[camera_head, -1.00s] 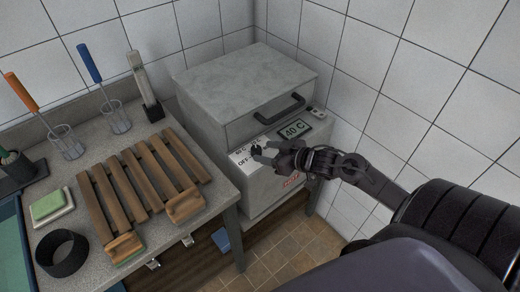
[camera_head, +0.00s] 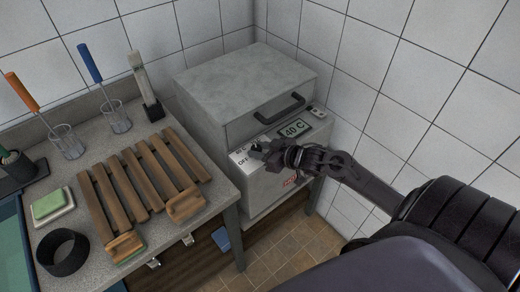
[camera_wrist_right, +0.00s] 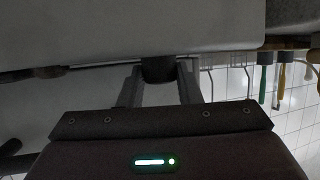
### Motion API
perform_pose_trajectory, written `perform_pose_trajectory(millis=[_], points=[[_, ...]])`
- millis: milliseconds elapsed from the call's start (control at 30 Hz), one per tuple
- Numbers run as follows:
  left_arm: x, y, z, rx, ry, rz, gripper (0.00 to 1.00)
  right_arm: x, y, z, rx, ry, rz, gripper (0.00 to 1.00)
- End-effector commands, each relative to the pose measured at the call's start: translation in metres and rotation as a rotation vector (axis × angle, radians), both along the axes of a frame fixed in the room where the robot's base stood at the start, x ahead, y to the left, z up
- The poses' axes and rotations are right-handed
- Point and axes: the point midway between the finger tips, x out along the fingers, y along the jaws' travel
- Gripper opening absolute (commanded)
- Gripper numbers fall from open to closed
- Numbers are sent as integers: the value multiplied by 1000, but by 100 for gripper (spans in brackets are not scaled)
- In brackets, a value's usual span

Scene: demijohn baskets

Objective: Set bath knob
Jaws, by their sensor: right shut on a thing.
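The bath (camera_head: 245,85) is a grey box with a lid and a black handle, at the back right of the head view. Its sloped front panel has a white label reading OFF, a display reading 40 C (camera_head: 293,128), and a dark knob. My right gripper (camera_head: 258,152) is at the label. In the right wrist view the gripper (camera_wrist_right: 158,82) has its two fingers on either side of the dark round knob (camera_wrist_right: 158,69), shut on it. In the head view the gripper mostly hides the knob and part of the label. My left gripper is not in view.
A grey bench (camera_head: 212,205) to the left holds a wooden slatted rack (camera_head: 150,186), two glasses with coloured-handled tools, a black ring (camera_head: 63,252) and a green and white block (camera_head: 52,206). Tiled walls stand close behind and right of the bath.

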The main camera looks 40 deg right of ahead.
Motion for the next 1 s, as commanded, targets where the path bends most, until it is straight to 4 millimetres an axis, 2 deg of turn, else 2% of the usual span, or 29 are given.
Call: perform_pose_trajectory(millis=[233, 433, 700, 1000], points=[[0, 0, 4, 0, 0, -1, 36, 0, 1, 1, 3, -1, -26, 8], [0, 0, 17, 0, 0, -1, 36, -1, 4, 3, 7, 0, -120, 8], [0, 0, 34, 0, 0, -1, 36, -1, 8, 3, 11, 4, -349, 8], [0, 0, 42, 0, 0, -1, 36, 1, 13, 1, 12, 3, -632, 8]])
